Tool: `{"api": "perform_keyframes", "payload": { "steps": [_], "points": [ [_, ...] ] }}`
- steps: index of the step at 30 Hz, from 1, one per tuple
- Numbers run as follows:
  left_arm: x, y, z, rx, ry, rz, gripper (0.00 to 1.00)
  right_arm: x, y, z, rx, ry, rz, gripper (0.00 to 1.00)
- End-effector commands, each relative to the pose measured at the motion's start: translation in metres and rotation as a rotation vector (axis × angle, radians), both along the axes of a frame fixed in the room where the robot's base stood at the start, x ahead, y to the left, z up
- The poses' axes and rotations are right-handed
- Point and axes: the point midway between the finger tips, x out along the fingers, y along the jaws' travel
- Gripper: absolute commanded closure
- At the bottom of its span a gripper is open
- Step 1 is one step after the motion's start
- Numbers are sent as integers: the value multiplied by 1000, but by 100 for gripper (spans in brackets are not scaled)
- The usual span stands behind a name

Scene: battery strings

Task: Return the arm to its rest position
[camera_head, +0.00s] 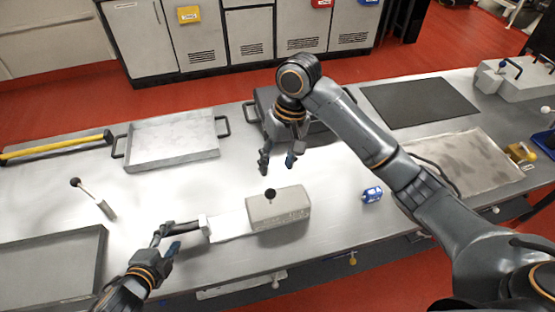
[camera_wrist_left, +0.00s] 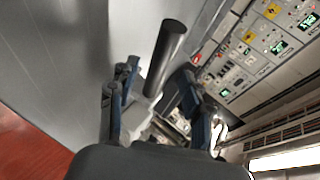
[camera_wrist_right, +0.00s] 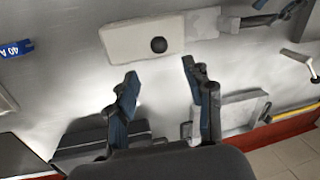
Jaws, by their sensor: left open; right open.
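My left gripper (camera_head: 163,247) is open at the front of the bench, close to the dark handle (camera_head: 180,227) of the device with a pale block (camera_head: 285,212) and a black knob (camera_head: 270,193). In the left wrist view a dark cylindrical handle (camera_wrist_left: 167,55) stands out between the spread fingers of the left gripper (camera_wrist_left: 160,85); I cannot tell whether they touch it. My right gripper (camera_head: 278,163) is open and empty above the bench, behind the block. In the right wrist view its fingers (camera_wrist_right: 160,72) are spread, with the block (camera_wrist_right: 125,40) beyond them.
A blue fuse-like part (camera_head: 372,194) lies right of the block. A metal tray (camera_head: 175,145) with handles and a yellow bar (camera_head: 55,147) lie at the back left. A small lever (camera_head: 95,199) stands at left. A dark mat (camera_head: 420,102) lies at the back right.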

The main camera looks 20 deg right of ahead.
Motion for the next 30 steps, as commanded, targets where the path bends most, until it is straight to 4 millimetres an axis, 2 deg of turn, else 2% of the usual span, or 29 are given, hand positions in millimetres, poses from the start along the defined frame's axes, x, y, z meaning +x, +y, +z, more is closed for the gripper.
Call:
{"api": "perform_keyframes", "payload": {
  "steps": [3,9,20,23,30],
  "points": [
    [-23,8,13,0,3,-1,51,0,0,0,0,0,0,48],
    [-46,17,28,-1,1,0,51,0,0,0,0,0,0,48],
    [-54,20,34,-6,3,10,51,-2,1,-3,2,-1,3,48],
    [-54,20,34,-38,28,61,51,-10,7,-17,19,-12,20,48],
    [-65,30,32,-216,186,359,51,-58,26,-79,95,-102,63,48]
  ]
}}
